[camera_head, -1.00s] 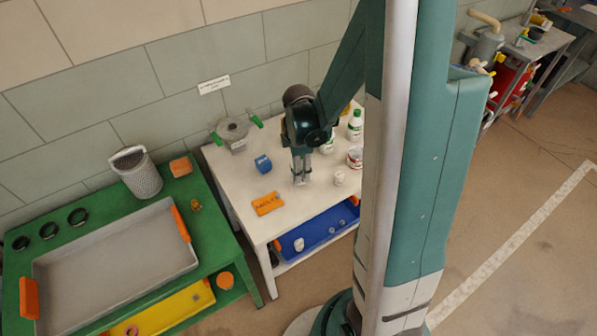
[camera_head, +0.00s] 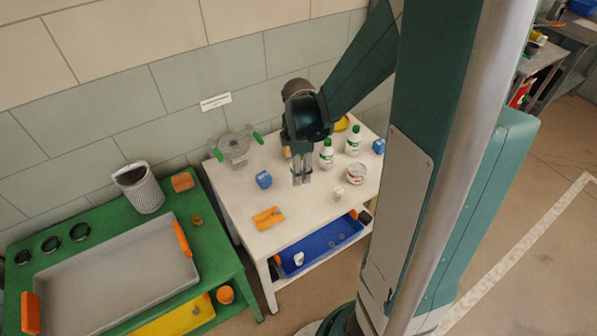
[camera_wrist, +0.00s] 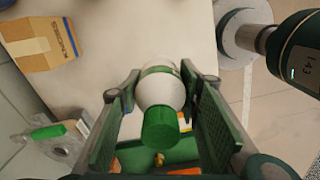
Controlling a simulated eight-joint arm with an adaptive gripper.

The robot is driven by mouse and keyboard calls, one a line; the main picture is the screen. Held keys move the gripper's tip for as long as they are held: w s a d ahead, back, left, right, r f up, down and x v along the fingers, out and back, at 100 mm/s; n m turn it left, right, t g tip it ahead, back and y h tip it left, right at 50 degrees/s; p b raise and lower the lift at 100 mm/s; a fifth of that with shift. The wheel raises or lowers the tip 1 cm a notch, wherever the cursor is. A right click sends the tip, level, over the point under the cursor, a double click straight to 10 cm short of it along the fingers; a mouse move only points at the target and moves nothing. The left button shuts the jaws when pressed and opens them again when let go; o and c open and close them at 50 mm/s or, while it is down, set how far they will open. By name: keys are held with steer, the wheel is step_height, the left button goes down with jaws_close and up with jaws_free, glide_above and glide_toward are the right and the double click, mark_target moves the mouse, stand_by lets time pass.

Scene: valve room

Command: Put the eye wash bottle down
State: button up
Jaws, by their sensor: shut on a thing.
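The eye wash bottle (camera_wrist: 162,90), white with a green band and green cap, is between the fingers of my gripper (camera_wrist: 160,112) in the wrist view. The gripper is shut on it, and the cap points towards the camera. In the head view, my gripper (camera_head: 301,178) points down over the white table (camera_head: 225,193). The held bottle is mostly hidden there by the fingers. I cannot tell whether its base touches the table. Two similar green-capped bottles stand to the right, one near (camera_head: 326,154) and one farther back (camera_head: 353,141).
A cardboard box (camera_wrist: 45,42) shows in the wrist view.

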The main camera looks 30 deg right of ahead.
steer(key=shift+w, duration=0.1)
stand_by(0.4)
steer(key=w+d+r+p, duration=0.5)
steer(key=w, duration=0.5)
steer(key=w+d+r+n+p, duration=0.1)
steer(key=w+d+r+p, duration=0.4)
steer(key=w, duration=0.5)
steer(key=shift+r+p, duration=0.6)
steer(key=shift+r, duration=0.05)
steer(key=shift+s+f, duration=0.1)
steer(key=shift+f, duration=3.05)
steer(key=shift+f, duration=1.85)
steer(key=shift+f, duration=0.15)
